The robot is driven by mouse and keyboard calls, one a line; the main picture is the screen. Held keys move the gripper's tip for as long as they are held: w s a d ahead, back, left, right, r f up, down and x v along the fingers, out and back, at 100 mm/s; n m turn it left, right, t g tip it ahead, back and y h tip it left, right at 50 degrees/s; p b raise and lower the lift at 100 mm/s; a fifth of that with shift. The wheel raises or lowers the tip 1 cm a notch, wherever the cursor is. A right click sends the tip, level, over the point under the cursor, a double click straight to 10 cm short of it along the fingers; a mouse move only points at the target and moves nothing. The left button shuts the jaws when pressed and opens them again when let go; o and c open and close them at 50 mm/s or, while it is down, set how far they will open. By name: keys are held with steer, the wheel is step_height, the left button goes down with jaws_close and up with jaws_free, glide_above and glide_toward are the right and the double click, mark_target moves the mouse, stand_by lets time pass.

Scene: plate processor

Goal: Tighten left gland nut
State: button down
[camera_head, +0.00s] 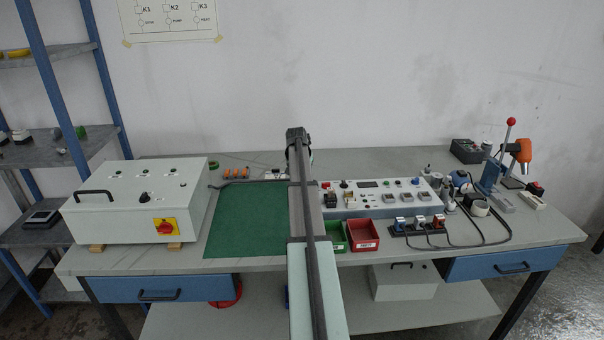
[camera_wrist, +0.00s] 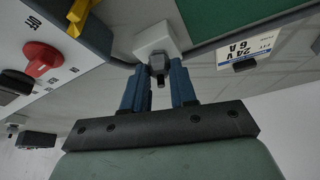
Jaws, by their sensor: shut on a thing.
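In the wrist view, a small grey gland nut (camera_wrist: 160,62) sits on the near face of a white block (camera_wrist: 152,37), with a short dark stub sticking out of it. My gripper (camera_wrist: 157,68) has its two blue fingers on either side of the nut and is shut on it. The fingertips reach to the white block and partly cover the nut's sides. Only one nut shows here, and I cannot tell its thread position. In the head view my arm crosses the middle of the bench, and the fingers and nut are hidden.
A panel with a red knob (camera_wrist: 41,56) and a yellow part (camera_wrist: 46,13) lies close left of the fingers. A green mat (camera_head: 240,222) lies left of my arm. Green and red bins (camera_head: 363,236) stand right of it. A white switch box (camera_head: 135,202) stands far left.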

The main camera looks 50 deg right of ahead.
stand_by(0.4)
steer(key=c, duration=0.9)
jaws_free()
steer(key=shift+r, duration=0.1)
steer(key=v, duration=1.3)
steer(key=shift+a+r, duration=0.2)
steer(key=shift+r, duration=0.1)
steer(key=shift+w, duration=0.1)
